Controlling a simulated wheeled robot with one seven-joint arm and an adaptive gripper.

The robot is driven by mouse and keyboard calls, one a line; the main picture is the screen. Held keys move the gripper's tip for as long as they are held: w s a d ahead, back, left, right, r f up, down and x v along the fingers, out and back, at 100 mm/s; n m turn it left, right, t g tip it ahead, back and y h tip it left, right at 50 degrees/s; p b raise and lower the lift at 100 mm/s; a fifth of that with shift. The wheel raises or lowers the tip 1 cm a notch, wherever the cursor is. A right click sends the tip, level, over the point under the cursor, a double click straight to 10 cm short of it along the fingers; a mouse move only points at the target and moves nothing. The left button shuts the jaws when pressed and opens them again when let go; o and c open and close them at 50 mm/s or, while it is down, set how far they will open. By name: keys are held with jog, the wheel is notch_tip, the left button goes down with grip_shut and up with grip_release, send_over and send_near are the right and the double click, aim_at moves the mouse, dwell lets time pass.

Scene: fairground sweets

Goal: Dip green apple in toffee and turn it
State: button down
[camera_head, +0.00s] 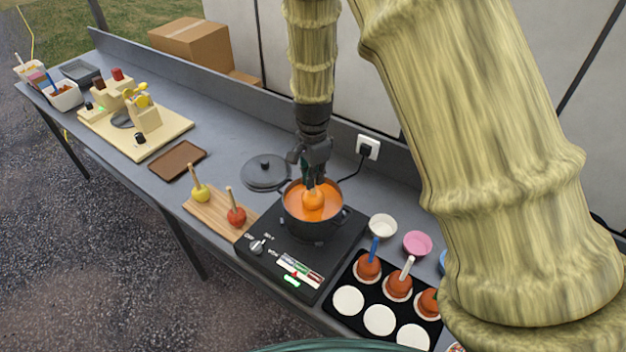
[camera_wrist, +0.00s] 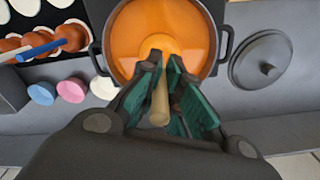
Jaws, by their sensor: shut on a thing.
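My gripper (camera_head: 312,172) points down over the dark pot (camera_head: 335,232) and is shut on the wooden stick (camera_wrist: 160,105) of an apple (camera_head: 313,198). The apple is orange all over where it shows, so its own skin colour is hidden. It sits partly sunk in the orange toffee (camera_wrist: 130,35) inside the pot, near the middle. The pot stands on a black hotplate (camera_head: 262,262) with a knob and a lit panel. A yellow-green apple (camera_head: 201,194) and a red apple (camera_head: 236,216), both on sticks, rest on a wooden board (camera_head: 218,219) left of the hotplate.
A black tray (camera_head: 362,325) at right holds coated apples and white paper discs. Small white (camera_head: 382,226) and pink (camera_head: 417,243) bowls stand behind it. A brown tray (camera_head: 178,160) and a cream stand (camera_head: 150,140) are left.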

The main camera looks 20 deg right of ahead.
jog(key=shift+r, duration=1.9)
jog(key=shift+r, duration=2.9)
